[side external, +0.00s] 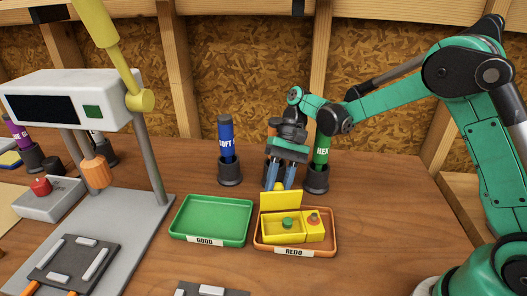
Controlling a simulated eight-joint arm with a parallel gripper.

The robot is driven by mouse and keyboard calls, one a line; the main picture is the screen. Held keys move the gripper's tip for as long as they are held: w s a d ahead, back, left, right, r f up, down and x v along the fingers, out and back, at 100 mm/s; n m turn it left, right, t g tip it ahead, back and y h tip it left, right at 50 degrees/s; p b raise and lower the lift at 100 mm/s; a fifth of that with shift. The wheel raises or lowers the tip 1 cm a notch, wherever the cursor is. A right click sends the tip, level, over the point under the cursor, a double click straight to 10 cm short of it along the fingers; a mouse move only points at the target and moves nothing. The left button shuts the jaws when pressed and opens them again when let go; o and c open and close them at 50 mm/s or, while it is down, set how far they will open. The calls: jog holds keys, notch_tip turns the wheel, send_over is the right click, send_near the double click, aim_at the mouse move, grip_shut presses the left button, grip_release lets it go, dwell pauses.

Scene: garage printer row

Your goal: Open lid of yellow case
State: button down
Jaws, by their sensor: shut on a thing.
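The yellow case (283,237) sits in the orange REDO tray (262,249). Its lid (281,201) stands raised, about upright, along the back edge. A small green knobbed piece (287,223) shows inside the open case. My gripper (279,184) is pointed down behind the lid's top edge. Its blue fingers are shut on the small yellow knob of the lid, mostly hidden between the fingertips. Just right of the open compartment is a yellow section with an orange-and-grey knob (314,219).
A green GOOD tray (211,219) lies empty to the left. A white-headed press (68,98) stands at left. The table's right side is clear.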

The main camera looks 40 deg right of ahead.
jog(key=c, duration=0.6)
grip_release()
jog(key=shift+o, duration=0.2)
jog(key=shift+r, duration=0.1)
notch_tip(320, 180, up, 20)
jog(key=s+d+f+n+t+h, duration=0.4)
jog(key=s+f+t+h, duration=0.2)
jog(key=s+f+t, duration=0.2)
notch_tip(320, 180, down, 4)
jog(key=t, duration=0.2)
jog(key=shift+s+f+t, duration=0.25)
jog(key=shift+s+t, duration=0.1)
jog(key=shift+t, duration=0.05)
